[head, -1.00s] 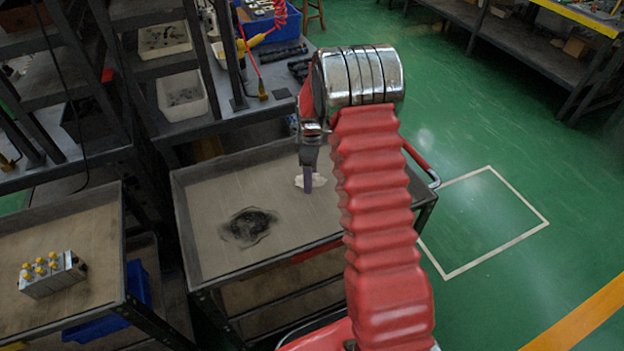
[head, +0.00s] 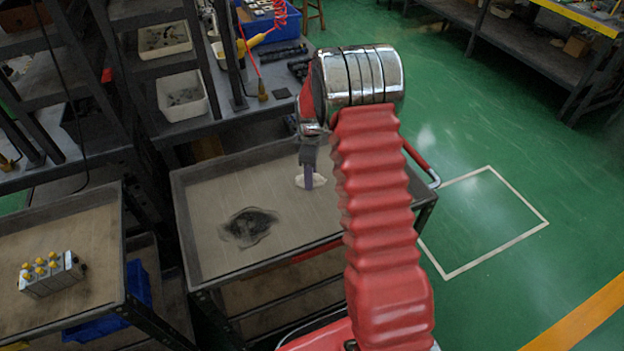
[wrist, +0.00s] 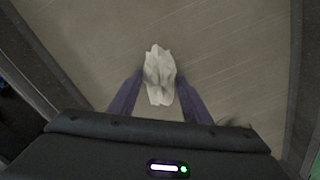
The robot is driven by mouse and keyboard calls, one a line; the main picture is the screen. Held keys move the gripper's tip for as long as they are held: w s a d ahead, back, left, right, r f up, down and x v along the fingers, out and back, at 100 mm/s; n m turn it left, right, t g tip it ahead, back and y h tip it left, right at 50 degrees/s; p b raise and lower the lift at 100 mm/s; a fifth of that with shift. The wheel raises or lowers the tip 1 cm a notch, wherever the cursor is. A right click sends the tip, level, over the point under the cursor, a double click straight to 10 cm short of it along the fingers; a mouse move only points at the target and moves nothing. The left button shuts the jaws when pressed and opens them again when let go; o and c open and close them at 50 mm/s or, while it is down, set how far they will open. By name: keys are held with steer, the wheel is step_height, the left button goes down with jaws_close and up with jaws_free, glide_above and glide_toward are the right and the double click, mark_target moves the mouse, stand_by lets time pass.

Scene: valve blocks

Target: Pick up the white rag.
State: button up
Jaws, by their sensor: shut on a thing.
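The white rag (head: 318,181) lies on the tray top of the middle cart (head: 205,215), partly hidden behind my gripper in the head view. In the wrist view the crumpled rag (wrist: 159,75) sits between my two dark purple fingers. My gripper (head: 309,186) points straight down at the tray and is shut on the rag. In the wrist view my gripper (wrist: 160,92) has a finger on each side of the cloth. I cannot tell whether the rag still touches the tray.
A dark oily stain (head: 248,227) marks the tray left of the rag. A valve block with yellow caps (head: 50,273) stands on the left cart. Shelving with white bins (head: 182,96) rises behind. Green floor lies open to the right.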

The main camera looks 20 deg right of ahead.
steer(key=shift+c, duration=0.3)
step_height(320, 180, up, 10)
steer(key=shift+r, duration=0.1)
stand_by(0.4)
stand_by(0.3)
steer(key=o, duration=0.5)
steer(key=shift+c, duration=0.2)
steer(key=c, duration=0.4)
steer(key=shift+o, duration=0.2)
steer(key=s+a+r+m, duration=0.2)
steer(key=a+m, duration=0.3)
steer(key=a, duration=0.1)
steer(key=s+a+r+m, duration=0.1)
steer(key=s+a+m, duration=0.1)
steer(key=a+m, duration=0.4)
steer(key=shift+s+a+r, duration=0.3)
steer(key=shift+a+r, duration=0.05)
steer(key=shift+a, duration=0.2)
